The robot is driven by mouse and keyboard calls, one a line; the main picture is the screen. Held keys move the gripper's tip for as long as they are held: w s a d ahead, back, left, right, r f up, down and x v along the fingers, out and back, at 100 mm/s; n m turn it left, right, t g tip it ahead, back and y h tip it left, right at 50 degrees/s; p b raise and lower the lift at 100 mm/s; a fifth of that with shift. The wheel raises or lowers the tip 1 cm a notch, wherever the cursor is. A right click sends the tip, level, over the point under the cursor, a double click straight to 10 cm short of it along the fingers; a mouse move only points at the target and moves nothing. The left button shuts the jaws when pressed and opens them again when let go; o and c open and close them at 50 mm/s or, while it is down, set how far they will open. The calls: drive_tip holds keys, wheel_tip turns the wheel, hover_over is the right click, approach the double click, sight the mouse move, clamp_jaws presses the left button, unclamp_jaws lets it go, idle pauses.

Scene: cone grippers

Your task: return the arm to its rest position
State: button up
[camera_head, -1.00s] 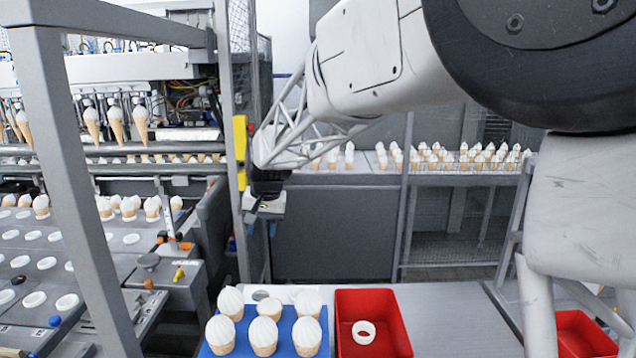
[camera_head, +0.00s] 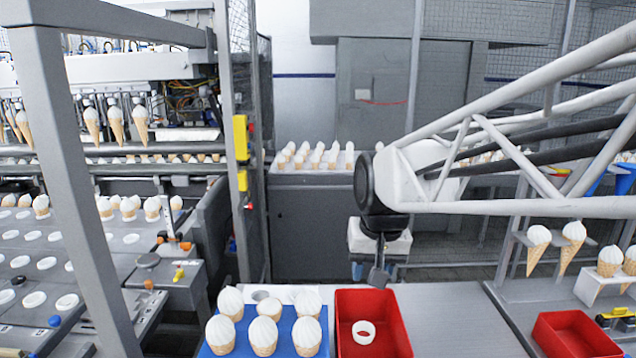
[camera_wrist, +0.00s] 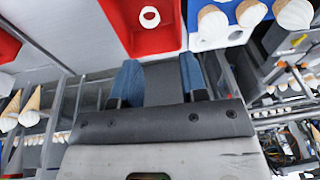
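My gripper (camera_head: 374,272) hangs above and behind the red bin (camera_head: 343,305) in the head view, fingers pointing down. In the wrist view its two blue fingers (camera_wrist: 160,80) stand apart with nothing between them. The red bin also shows in the wrist view (camera_wrist: 125,22), beyond the fingertips. A white ring (camera_head: 363,332) lies inside the bin, apart from my gripper.
A blue tray (camera_head: 283,335) with several white-topped cones stands left of the bin. A second red bin (camera_head: 575,335) is at the right, near two cones in a holder (camera_head: 556,240). A grey post (camera_head: 70,190) rises at the left. Grey counter (camera_head: 455,320) between the bins is clear.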

drive_tip(key=s+d+f, duration=0.2)
drive_tip(key=s+d, duration=0.2)
drive_tip(key=s, duration=0.5)
drive_tip(key=s+d+f+h, duration=0.1)
drive_tip(key=s+d+f, duration=0.2)
drive_tip(key=s+d, duration=0.2)
drive_tip(key=s, duration=0.3)
drive_tip(key=shift+s+f+t, duration=0.25)
drive_tip(key=shift+s+t, duration=0.05)
drive_tip(key=shift+s, duration=0.1)
drive_tip(key=shift+o, duration=0.2)
